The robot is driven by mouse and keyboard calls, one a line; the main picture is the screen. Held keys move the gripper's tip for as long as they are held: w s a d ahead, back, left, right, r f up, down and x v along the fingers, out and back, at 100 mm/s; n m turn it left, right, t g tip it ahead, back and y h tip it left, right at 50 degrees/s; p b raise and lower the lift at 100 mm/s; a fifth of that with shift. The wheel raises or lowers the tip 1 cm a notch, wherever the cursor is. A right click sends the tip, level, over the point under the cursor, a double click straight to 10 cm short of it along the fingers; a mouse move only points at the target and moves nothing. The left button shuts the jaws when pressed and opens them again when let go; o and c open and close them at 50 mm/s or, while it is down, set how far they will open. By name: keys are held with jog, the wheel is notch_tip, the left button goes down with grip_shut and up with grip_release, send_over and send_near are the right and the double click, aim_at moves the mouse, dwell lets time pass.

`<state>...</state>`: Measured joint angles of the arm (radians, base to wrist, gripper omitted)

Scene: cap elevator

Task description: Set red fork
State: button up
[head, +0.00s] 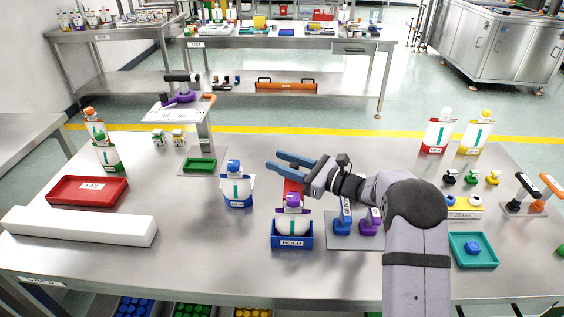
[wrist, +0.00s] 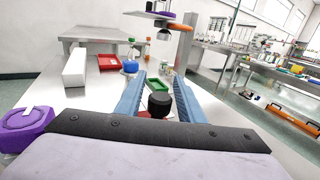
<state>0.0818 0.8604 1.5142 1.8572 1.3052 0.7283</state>
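My gripper (head: 271,160) is above the middle of the bench, its two blue fingers pointing left. The fingers are apart with nothing visible held at the tips. A red piece (head: 293,187) shows below the fingers, partly hidden behind a purple-capped bottle; I cannot tell whether it is the red fork. In the wrist view, a round black knob (wrist: 160,105) shows between or below the fingers (wrist: 145,80), with a little red near it. A metal stand (head: 204,135) has a plate, a purple piece (head: 184,97) and an orange knob at its top.
The purple-capped bottle (head: 292,226) sits in a blue HOLD box (head: 292,241) in front of my gripper. A blue-capped bottle (head: 236,190) stands left of it. Blue (head: 343,226) and purple (head: 370,227) pieces stand right. A green tray (head: 199,165) lies by the stand.

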grip_shut()
jog(key=s, duration=0.4)
jog(key=shift+s+f, duration=0.15)
jog(key=shift+s, duration=0.2)
jog(key=shift+o, duration=1.5)
grip_release()
jog(key=b+v, duration=0.1)
jog(key=v, duration=0.6)
jog(key=shift+s+b, duration=0.15)
jog(key=shift+b, duration=0.2)
jog(key=shift+d, duration=0.15)
